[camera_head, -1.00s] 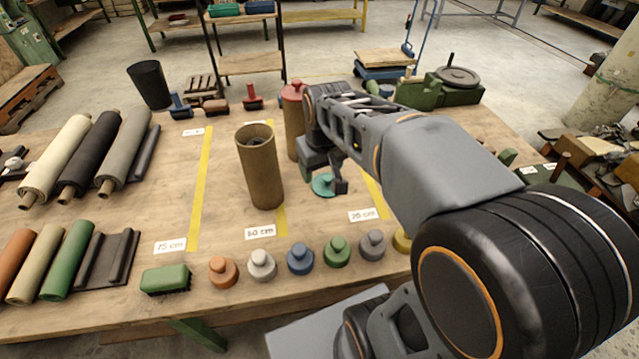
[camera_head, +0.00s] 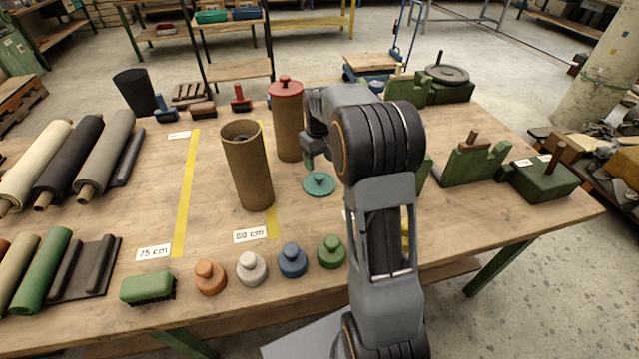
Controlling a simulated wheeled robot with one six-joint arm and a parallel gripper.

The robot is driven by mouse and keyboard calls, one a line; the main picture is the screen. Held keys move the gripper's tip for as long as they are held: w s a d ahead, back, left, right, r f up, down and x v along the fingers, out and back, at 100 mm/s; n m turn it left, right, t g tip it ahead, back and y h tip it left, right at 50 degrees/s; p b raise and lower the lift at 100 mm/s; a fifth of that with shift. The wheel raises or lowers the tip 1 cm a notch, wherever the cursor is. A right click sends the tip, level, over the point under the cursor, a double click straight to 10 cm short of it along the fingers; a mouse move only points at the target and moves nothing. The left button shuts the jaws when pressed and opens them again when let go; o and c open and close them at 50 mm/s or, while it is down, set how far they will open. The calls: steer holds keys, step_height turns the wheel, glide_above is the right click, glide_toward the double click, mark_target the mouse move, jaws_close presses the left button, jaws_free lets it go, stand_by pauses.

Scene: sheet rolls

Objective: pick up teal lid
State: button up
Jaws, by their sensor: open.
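The teal lid (camera_head: 319,183) is a flat round disc with a small knob, lying on the wooden table right of the open brown tube. My gripper (camera_head: 312,158) is just above and behind the lid, pointing down, apart from it as far as I can see. It is open and holds nothing visible. My own wrist and arm hide part of the gripper and the table to its right.
The open brown tube (camera_head: 248,166) stands left of the lid. A red-lidded tube (camera_head: 287,118) stands close behind. Knobbed lids, including a blue one (camera_head: 293,260), line the front edge. A green brush (camera_head: 148,287) lies front left. Green stands (camera_head: 476,160) are at right.

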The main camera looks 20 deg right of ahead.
mark_target(319, 176)
steer(key=shift+s+f, duration=0.2)
steer(key=shift+f, duration=3.3)
steer(key=c, duration=1)
